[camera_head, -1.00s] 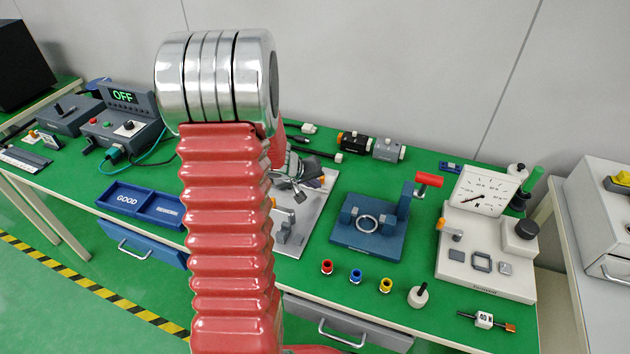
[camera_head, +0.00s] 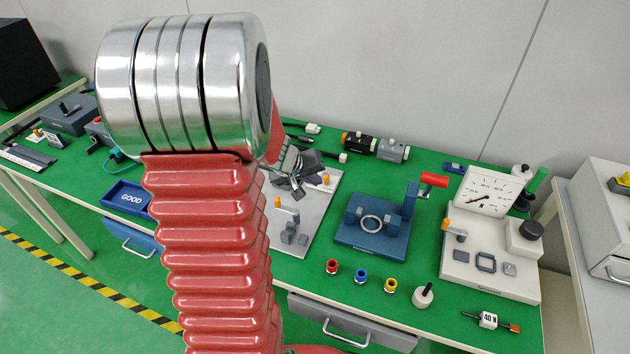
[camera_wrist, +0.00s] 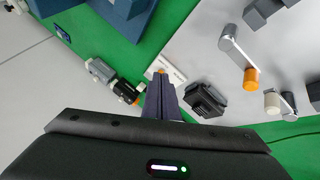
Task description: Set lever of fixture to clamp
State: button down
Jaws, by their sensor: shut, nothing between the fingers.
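A light grey fixture plate (camera_head: 305,215) lies on the green bench, partly behind my arm. An orange-tipped lever (camera_head: 284,207) stands on it near grey blocks (camera_head: 290,232), and another orange tip (camera_head: 326,180) shows at its far right. In the wrist view the plate (camera_wrist: 205,45) carries a metal lever with an orange knob (camera_wrist: 240,57), a second lever with a white knob (camera_wrist: 273,102) and a dark block (camera_wrist: 206,98). My gripper (camera_wrist: 161,84) is shut and empty over the plate's edge, left of the orange-knobbed lever. A small orange tip shows at the fingertips. Lever markings are unreadable.
A white gauge station (camera_head: 490,250) is farther right. Coloured rings (camera_head: 361,276) lie along the front, and small grey and black devices (camera_head: 375,146) stand at the back.

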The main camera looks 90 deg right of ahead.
jog(key=shift+w+a+r, duration=0.15)
jog(key=shift+a+r, duration=0.45)
jog(key=shift+r, duration=0.25)
jog(key=shift+w, duration=0.1)
jog(key=w+r+n+t+h, duration=0.15)
jog(key=w+r, duration=0.25)
jog(key=w, duration=0.7)
jog(key=w+a+r+n+t, duration=0.25)
jog(key=w+a+r, duration=0.4)
jog(key=w, duration=0.65)
jog(key=w+a+r+n+t, duration=0.2)
jog(key=w+a+r+t, duration=0.1)
jog(key=w+a, duration=0.9)
jog(key=w+a+r+n+t+y, duration=0.1)
jog(key=w+a+n, duration=0.15)
jog(key=a, duration=0.45)
jog(key=w+a+r+n+t+y, duration=0.1)
jog(key=w+a+n+t+y, duration=0.1)
jog(key=w+a, duration=0.35)
jog(key=s+a+n+y, duration=0.2)
jog(key=s+a+n, duration=0.1)
jog(key=a, duration=0.7)
jog(key=s+a+n+y, duration=0.2)
jog(key=s+a+n, duration=0.1)
jog(key=a, duration=0.8)
jog(key=shift+s+r, duration=0.3)
jog(key=shift+r, duration=0.05)
